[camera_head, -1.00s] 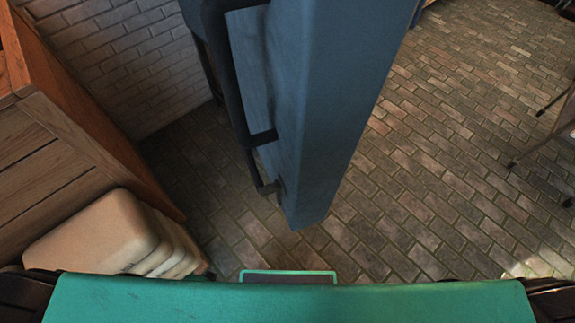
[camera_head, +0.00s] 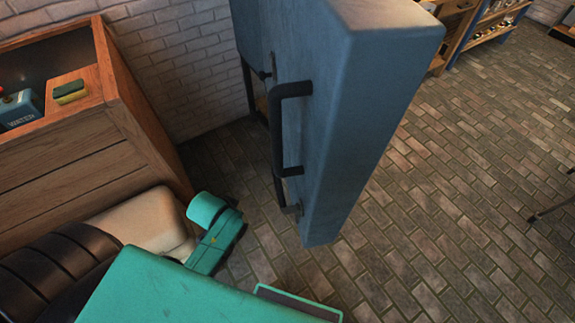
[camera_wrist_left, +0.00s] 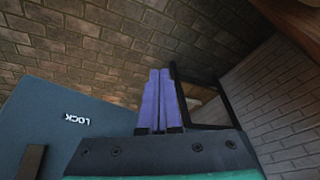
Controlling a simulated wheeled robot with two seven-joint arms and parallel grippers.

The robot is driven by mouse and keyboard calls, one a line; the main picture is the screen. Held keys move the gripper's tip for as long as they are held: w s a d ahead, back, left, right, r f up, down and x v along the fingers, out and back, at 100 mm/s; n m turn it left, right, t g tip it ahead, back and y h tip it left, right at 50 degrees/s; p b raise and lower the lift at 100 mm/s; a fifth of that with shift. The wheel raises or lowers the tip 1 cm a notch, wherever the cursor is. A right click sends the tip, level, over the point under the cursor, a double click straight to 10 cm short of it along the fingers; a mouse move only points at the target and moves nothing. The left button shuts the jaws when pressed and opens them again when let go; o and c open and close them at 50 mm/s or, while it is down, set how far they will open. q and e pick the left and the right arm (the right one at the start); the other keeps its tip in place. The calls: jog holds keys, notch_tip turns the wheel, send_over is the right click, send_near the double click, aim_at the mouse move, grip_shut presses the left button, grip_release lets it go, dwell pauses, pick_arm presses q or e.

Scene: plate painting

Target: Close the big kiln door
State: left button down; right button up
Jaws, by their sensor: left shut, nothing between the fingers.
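The big kiln door (camera_head: 372,110) is a thick blue-grey slab in the middle of the head view. It stands open, jutting toward me with its end edge facing me. A black bar handle (camera_head: 278,135) is on its left face. In the left wrist view, my left gripper (camera_wrist_left: 158,75) is shut and empty. A blue panel (camera_wrist_left: 85,115) marked LOCK is at the left of that view, apart from the fingertips. In the head view my teal left arm reaches in at lower left, but its fingers are hidden. My right gripper is not in view.
A wooden cabinet (camera_head: 75,165) stands at left, with a green-topped sponge (camera_head: 70,91) and a blue water box (camera_head: 20,108) on it. Pale sacks (camera_head: 145,222) lie below it. Shelves (camera_head: 490,22) stand at the back.

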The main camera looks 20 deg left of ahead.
pick_arm(q)
jog(key=w+a+r+m+t+h+p, duration=0.1)
jog(key=w+a+r+t, duration=0.2)
jog(key=r, duration=0.5)
jog(key=w+a+r+m+t+p, duration=0.1)
jog(key=w+a+r+t, duration=0.1)
jog(key=w+r+t, duration=0.4)
jog(key=s+d+r+m+g+h, duration=0.2)
jog(key=s+d+r+m+h, duration=0.2)
jog(key=s+h, duration=0.25)
jog(key=s+d+r+m+g+h, duration=0.2)
jog(key=s+d+r+m+h, duration=0.15)
jog(key=s+h, duration=0.35)
jog(key=w+d+r+h+p, duration=0.1)
jog(key=w+d, duration=0.7)
jog(key=d, duration=0.4)
jog(key=shift+m, duration=0.45)
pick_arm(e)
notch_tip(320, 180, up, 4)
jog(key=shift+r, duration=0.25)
pick_arm(q)
jog(key=shift+h, duration=0.25)
